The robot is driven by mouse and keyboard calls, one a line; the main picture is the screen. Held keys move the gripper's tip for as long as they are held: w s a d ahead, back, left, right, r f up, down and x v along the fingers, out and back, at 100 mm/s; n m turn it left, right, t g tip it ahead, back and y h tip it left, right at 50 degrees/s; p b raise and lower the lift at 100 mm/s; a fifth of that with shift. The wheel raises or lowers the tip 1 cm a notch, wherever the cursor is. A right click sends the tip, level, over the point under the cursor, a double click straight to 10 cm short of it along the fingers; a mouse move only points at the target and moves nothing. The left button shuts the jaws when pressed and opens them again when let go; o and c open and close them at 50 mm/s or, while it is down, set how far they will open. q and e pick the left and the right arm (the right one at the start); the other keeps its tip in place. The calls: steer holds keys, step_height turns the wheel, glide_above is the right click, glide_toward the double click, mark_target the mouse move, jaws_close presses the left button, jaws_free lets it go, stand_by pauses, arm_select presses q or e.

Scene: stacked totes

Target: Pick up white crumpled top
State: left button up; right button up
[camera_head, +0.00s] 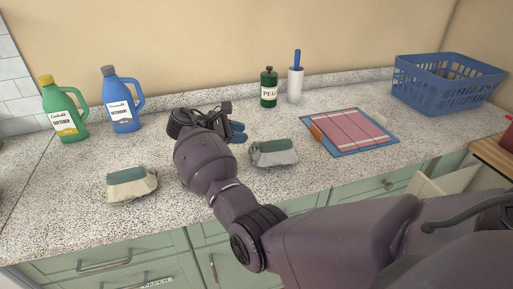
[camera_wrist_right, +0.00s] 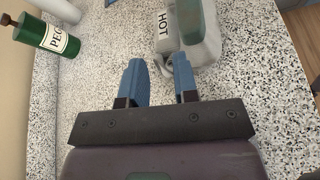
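Two crumpled cloth items, each with a green panel, lie on the speckled counter. A cream-white one (camera_head: 132,184) is at the left. A grey-white one (camera_head: 273,153) is just right of my right gripper. I cannot tell for sure which is the white crumpled top. My right gripper (camera_head: 238,132) has blue fingers. In the right wrist view the gripper (camera_wrist_right: 160,72) is open with a clear gap. The grey-white cloth (camera_wrist_right: 209,45) lies just ahead of it, with a "HOT" mark showing. No cloth is visibly gripped. My left gripper is not in view.
A green bottle (camera_head: 64,112) and a blue bottle (camera_head: 122,103) stand at back left.

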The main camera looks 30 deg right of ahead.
mark_target(274, 143)
steer(key=s+d, duration=0.1)
steer(key=s+d+f+n+g, duration=0.1)
steer(key=d, duration=0.1)
steer(key=s+d+g, duration=0.1)
steer(key=s, duration=0.1)
steer(key=shift+d+f+n, duration=0.2)
steer(key=shift+f+n, duration=0.2)
steer(key=shift+b+x, duration=0.45)
steer(key=shift+x, duration=2.2)
steer(key=shift+s+a+f, duration=0.1)
steer(key=shift+a, duration=0.05)
jaws_close()
